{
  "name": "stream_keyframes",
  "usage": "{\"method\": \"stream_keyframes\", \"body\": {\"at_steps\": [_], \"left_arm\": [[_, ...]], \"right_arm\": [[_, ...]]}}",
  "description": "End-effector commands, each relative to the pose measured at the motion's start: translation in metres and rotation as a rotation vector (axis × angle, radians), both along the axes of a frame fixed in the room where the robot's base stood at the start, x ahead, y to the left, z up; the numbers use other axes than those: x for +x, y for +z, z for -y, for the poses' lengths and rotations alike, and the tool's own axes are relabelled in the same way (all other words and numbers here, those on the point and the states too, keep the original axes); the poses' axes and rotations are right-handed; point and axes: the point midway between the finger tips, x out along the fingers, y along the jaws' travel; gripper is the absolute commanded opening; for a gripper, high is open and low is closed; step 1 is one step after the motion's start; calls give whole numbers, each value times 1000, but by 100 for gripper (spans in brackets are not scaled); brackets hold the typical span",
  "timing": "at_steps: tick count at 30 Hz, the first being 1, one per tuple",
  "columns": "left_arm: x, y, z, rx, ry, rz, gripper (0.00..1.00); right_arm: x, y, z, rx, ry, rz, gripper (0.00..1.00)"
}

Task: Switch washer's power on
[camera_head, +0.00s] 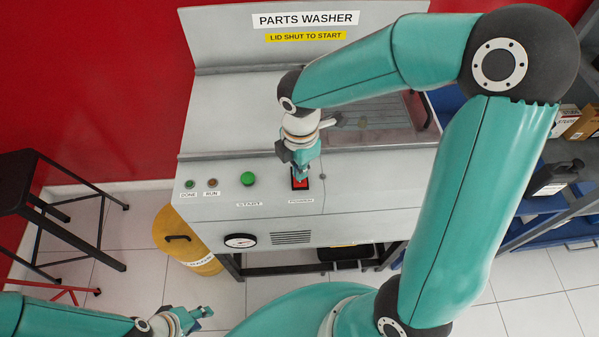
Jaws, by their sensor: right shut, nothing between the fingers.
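The parts washer (250,110) is a grey cabinet with a sign reading PARTS WASHER on its back panel. Its power switch (300,184) is a red piece in a black frame on the front control panel, above a small label. My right gripper (299,174) is shut and empty, pointing down right at the switch and hiding its upper part. I cannot tell whether the fingertips touch it. My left gripper (207,312) is low at the bottom left, away from the washer; its fingers are too small to judge.
Left of the switch are a green START button (248,179) and DONE (190,184) and RUN (212,183) lamps. A yellow bin (187,240) and black stool (62,215) stand left. Blue shelving (545,232) is right.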

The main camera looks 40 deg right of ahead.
Motion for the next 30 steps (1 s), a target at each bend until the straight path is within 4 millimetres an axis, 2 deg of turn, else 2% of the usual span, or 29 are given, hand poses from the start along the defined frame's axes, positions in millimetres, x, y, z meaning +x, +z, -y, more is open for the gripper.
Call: {"method": "stream_keyframes", "body": {"at_steps": [30], "left_arm": [[0, -7, 0, 0, 0, 0, 38]], "right_arm": [[0, -9, 0, 0, 1, 0, 0]]}}
